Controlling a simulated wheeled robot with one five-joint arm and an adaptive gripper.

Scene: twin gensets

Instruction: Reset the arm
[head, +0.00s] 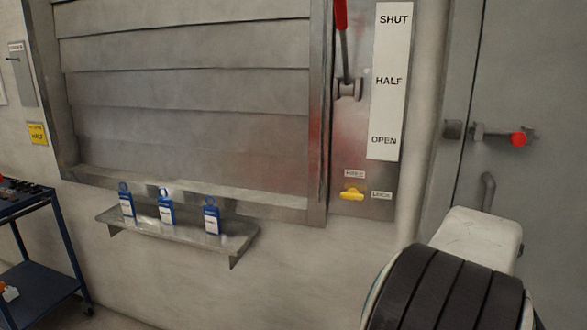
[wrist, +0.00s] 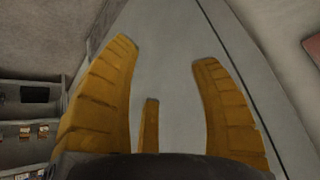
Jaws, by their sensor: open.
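My gripper (wrist: 166,60) shows in the wrist view with its yellow fingers spread wide apart. It is open, and nothing is between the fingers. Behind them is a plain grey surface. In the head view part of my arm (head: 445,290) fills the lower right, dark ribbed and pale; the gripper itself is not visible there.
A louvred shutter (head: 185,80) has a red-handled lever (head: 344,50) beside a SHUT/HALF/OPEN label (head: 388,110) and a yellow knob (head: 352,192). A shelf (head: 150,228) below holds blue padlocks (head: 166,210). A blue cart (head: 40,285) stands left. A door with a red-ended latch (head: 517,139) is right.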

